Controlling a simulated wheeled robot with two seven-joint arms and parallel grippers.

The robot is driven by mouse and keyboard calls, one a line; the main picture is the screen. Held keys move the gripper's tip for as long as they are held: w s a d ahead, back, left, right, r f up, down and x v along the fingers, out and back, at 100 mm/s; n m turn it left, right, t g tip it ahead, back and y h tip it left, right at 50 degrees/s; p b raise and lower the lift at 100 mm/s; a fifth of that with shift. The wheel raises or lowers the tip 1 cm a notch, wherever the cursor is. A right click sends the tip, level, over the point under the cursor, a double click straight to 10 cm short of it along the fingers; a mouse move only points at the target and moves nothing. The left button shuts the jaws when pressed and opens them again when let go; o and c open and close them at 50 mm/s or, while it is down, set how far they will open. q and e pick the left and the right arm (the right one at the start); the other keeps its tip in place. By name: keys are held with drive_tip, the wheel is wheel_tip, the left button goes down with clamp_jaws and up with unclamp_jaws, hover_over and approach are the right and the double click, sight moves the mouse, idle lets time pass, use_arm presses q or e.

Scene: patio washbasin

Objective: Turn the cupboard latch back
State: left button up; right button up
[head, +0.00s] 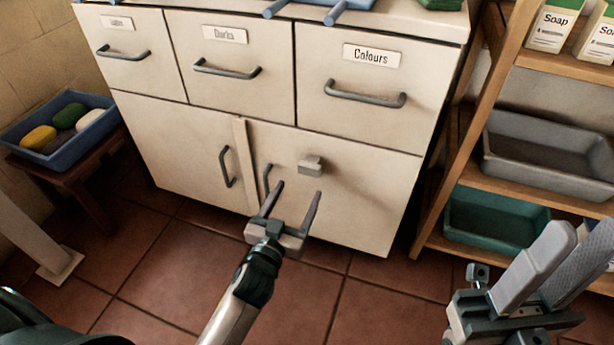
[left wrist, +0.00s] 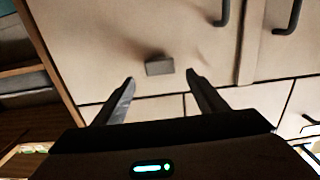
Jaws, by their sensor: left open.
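The cupboard latch (head: 311,166) is a small grey block on the right door of the cream cabinet, right of that door's handle. It also shows in the left wrist view (left wrist: 159,66), just beyond the space between my fingertips. It looks about level, its long side across the door. My left gripper (head: 297,189) is open and empty, its two fingers pointing at the door just below the latch. In the left wrist view my left gripper (left wrist: 160,76) has one finger on each side of the latch's line, without visible contact. My right gripper (head: 575,240) is at the lower right, away from the cabinet.
Labelled drawers with bar handles (head: 366,98) sit above the cupboard doors. A wooden shelf (head: 434,205) with grey (head: 548,178) and teal (head: 490,240) bins stands at the right. A blue tray (head: 58,158) rests on a stool at the left. The tiled floor before the cabinet is clear.

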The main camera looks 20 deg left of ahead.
sight(308, 172)
use_arm(q)
drive_tip(key=w+b, duration=0.1)
drive_tip(key=w, duration=0.6)
drive_tip(key=shift+w+d+b, duration=0.15)
drive_tip(key=shift+w+b, duration=0.15)
drive_tip(key=shift+w, duration=0.1)
drive_tip(key=c, duration=1.1)
